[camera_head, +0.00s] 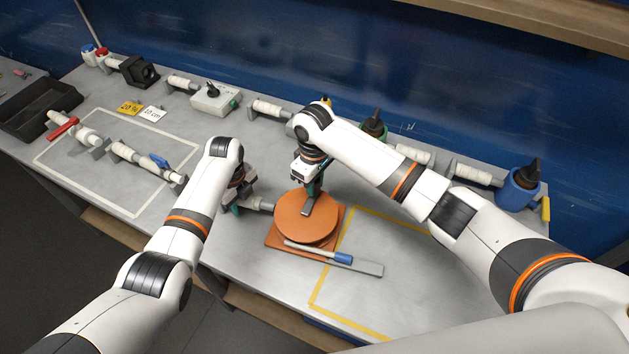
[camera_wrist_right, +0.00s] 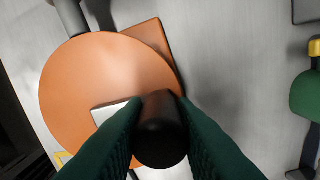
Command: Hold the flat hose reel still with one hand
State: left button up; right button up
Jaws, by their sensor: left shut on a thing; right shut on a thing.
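The orange round reel (camera_head: 300,228) lies flat on a square orange base (camera_head: 276,241) at the table's front middle. It also fills the left of the right wrist view (camera_wrist_right: 85,85). My right gripper (camera_head: 313,192) is above the reel, its dark green fingers shut on an upright black knob (camera_wrist_right: 160,130). A light flat crank piece (camera_wrist_right: 106,111) shows beside the knob. My left gripper (camera_head: 236,207) is at the reel's left, shut by a grey hose or pipe stub (camera_head: 262,204) that reaches toward the reel. The exact grip point is hidden.
A white rod with a blue end (camera_head: 318,252) and a grey strip (camera_head: 360,267) lie at the reel's front. A yellow outline (camera_head: 330,265) is to the right, mostly bare. White fittings, a blue pot (camera_head: 517,191) and a black tray (camera_head: 38,112) stand around.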

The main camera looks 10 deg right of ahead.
jog(key=m, duration=0.1)
jog(key=s+d+m, duration=0.1)
jog(key=m, duration=0.2)
jog(key=shift+s+d+m, duration=0.25)
jog(key=shift+d+m, duration=0.05)
jog(key=shift+d, duration=0.1)
jog(key=o, duration=1)
notch_tip(320, 180, up, 12)
jog(key=shift+r, duration=0.1)
pick_arm(q)
jog(key=o, duration=1.2)
